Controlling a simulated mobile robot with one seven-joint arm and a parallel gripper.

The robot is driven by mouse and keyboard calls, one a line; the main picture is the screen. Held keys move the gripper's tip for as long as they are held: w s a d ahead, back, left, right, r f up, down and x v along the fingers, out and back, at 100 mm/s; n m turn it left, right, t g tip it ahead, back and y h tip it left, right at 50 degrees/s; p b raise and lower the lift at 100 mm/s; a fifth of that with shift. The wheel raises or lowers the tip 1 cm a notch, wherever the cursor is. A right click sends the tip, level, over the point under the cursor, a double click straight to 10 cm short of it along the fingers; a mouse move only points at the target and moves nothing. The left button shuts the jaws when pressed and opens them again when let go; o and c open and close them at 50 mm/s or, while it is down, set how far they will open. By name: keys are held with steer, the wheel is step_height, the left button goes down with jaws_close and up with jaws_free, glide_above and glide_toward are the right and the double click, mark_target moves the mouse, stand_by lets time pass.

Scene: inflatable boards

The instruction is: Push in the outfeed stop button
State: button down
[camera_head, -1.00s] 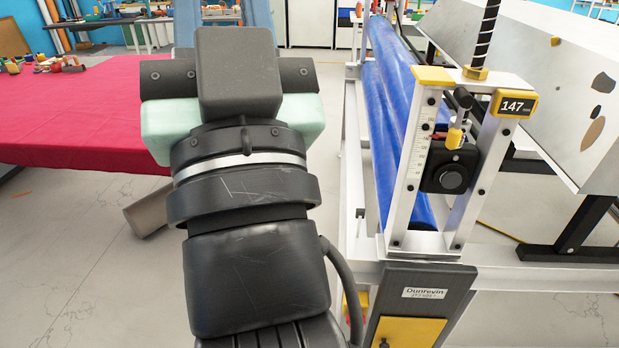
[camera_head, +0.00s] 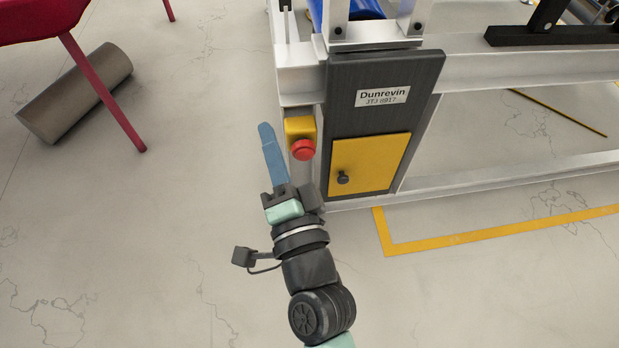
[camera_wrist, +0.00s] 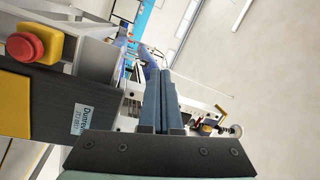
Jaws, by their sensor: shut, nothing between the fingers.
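The stop button (camera_head: 303,150) is a red mushroom head on a yellow box (camera_head: 300,127), fixed to the machine's white frame left of a dark cabinet. In the wrist view the red button (camera_wrist: 25,47) shows at the upper left on its yellow box (camera_wrist: 46,37). My gripper (camera_head: 266,130) has blue fingers, shut together and empty. In the head view the fingers lie just left of the button and its box, with a visible gap in the picture. In the wrist view the fingers (camera_wrist: 158,80) point up the middle, right of the button, apart from it.
The dark cabinet (camera_head: 382,70) has a yellow door (camera_head: 368,165) with a black knob. A grey cylinder (camera_head: 78,92) lies on the floor by a red table (camera_head: 40,18). Yellow floor tape (camera_head: 480,235) runs in front of the machine. The floor left of my arm is clear.

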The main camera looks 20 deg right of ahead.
steer(key=s+d+f+m+g+h+b, duration=0.1)
steer(key=s+d+f+m+b, duration=0.1)
steer(key=f, duration=0.8)
steer(key=s+d+f+m+g+h+b, duration=0.1)
steer(key=s+d+f+m+g+b, duration=0.1)
steer(key=f, duration=0.8)
steer(key=shift+s+d+m+h+b, duration=0.4)
steer(key=shift+s+d+m+b, duration=0.1)
steer(key=shift+s+m+b, duration=0.6)
steer(key=p, duration=0.2)
glide_toward(305, 157)
steer(key=x, duration=0.6)
steer(key=shift+w+d, duration=0.15)
steer(key=shift+w, duration=0.2)
